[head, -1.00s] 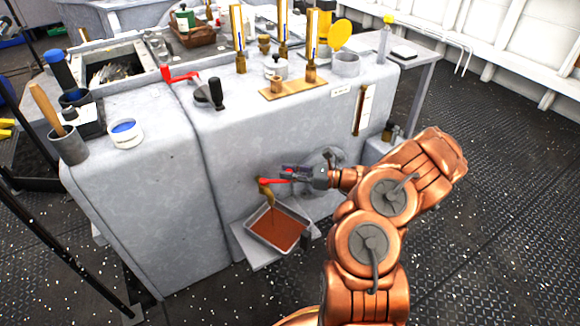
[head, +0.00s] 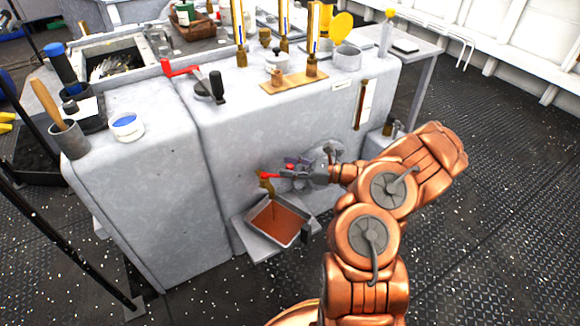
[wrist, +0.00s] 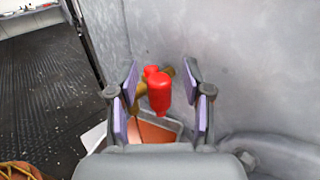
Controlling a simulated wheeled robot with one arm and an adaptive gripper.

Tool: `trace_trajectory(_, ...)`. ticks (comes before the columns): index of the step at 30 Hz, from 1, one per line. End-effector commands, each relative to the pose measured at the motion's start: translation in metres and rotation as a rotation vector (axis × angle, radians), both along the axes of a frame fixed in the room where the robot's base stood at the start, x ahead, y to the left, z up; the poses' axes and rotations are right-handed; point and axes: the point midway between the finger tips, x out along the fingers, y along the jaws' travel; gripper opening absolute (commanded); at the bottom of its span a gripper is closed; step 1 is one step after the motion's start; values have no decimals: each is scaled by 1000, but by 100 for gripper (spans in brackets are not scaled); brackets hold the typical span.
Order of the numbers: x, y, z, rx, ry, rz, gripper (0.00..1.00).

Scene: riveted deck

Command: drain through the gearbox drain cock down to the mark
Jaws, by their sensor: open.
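The gearbox drain cock, with a brass body (head: 267,187) and a red handle (head: 268,176), sits low on the grey housing's front. In the wrist view the red handle (wrist: 159,94) points toward the camera, between my fingers. My gripper (head: 288,172) is open around or just short of the handle; its purple-padded fingers (wrist: 161,106) show gaps on both sides.
The grey housing (head: 240,130) stands close behind the cock. A round flange (head: 328,158) lies right of the cock, close to my gripper. Another red lever (head: 180,68) and several brass fittings are on top. Deck floor is open at right.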

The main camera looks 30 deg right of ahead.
Motion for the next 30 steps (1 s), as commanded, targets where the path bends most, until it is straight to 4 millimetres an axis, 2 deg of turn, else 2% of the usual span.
trace_trajectory(8, -7, -9, 1, 0, -1, -3, 49)
trace_trajectory(21, -61, -67, -1, -4, 1, -4, 49)
trace_trajectory(30, -81, -86, 0, 1, 0, 0, 49)
